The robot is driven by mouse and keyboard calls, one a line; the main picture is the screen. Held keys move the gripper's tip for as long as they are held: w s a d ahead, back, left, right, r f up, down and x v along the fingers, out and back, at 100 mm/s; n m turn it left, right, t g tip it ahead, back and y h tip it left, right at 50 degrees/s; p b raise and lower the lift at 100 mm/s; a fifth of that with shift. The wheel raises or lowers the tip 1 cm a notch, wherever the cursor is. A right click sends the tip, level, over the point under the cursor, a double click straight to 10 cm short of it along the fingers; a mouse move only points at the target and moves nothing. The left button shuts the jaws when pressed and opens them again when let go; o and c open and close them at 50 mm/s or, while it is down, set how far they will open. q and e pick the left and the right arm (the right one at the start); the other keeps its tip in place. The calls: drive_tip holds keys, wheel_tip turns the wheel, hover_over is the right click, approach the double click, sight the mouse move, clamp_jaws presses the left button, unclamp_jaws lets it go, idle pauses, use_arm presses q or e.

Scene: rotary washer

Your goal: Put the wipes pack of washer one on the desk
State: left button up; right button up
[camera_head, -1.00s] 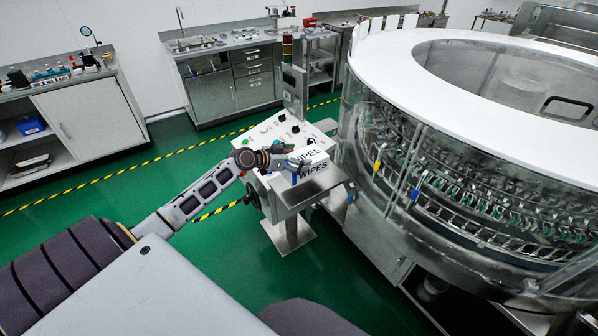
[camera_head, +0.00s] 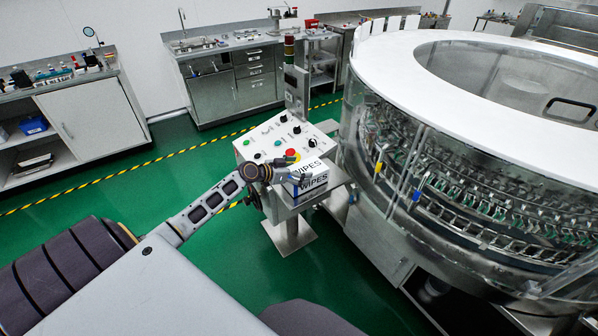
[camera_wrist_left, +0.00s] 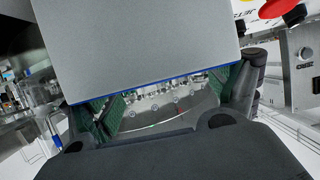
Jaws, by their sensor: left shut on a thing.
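The wipes pack (camera_head: 313,182) is a white box with dark "WIPES" lettering and a blue lower edge. My left gripper (camera_head: 290,177) is shut on it, at the steel ledge (camera_head: 338,171) in front of the control panel. I cannot tell whether the pack touches the ledge. In the left wrist view the pack (camera_wrist_left: 140,45) is a large pale face with a blue edge, between the fingers of my left gripper (camera_wrist_left: 168,100). The round washer (camera_head: 440,95) stands to the right. My right gripper is not in view.
The control panel (camera_head: 270,143) with buttons and a red knob is close behind the left gripper. Steel benches stand at the back (camera_head: 230,45) and far left (camera_head: 110,72), with small items on top. Green floor (camera_head: 120,185) lies open between them and the panel.

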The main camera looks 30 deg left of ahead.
use_arm(q)
drive_tip(key=shift+f, duration=0.15)
idle(0.3)
drive_tip(key=o, duration=0.9)
drive_tip(key=shift+c, duration=0.2)
drive_tip(key=shift+o, duration=0.6)
